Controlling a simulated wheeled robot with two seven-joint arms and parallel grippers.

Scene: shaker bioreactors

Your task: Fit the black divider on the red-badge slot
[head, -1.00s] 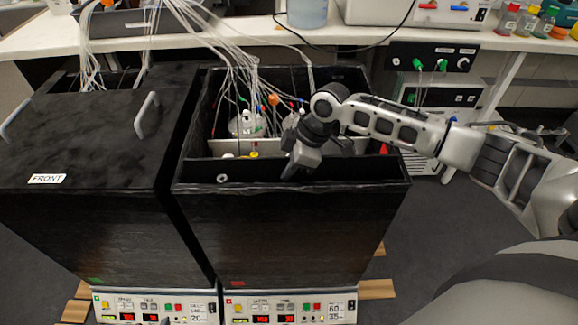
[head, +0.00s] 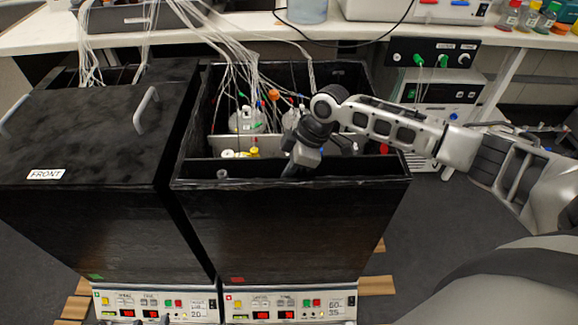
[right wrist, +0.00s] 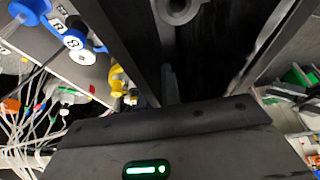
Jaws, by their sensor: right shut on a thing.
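The black divider (head: 250,172) is an upright dark panel with a pale ring near its left end. It stands inside the front of the right-hand black box (head: 290,225), just behind the front wall. The box's red badge (head: 237,280) is low on its front. My right gripper (head: 291,172) is shut on the divider's top edge, right of the ring. The right wrist view shows the divider (right wrist: 205,45) and its ring beyond the gripper. The divider's lower edge and the slot are hidden. Small dark tips at the head view's bottom edge may be my left gripper (head: 151,321); its opening is unclear.
A lidded black box (head: 90,125) with a green badge stands close on the left. Bottles, tubes and a yellow fitting (head: 254,152) sit behind the divider. Control panels (head: 290,306) are below. A white bench (head: 240,40) runs behind.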

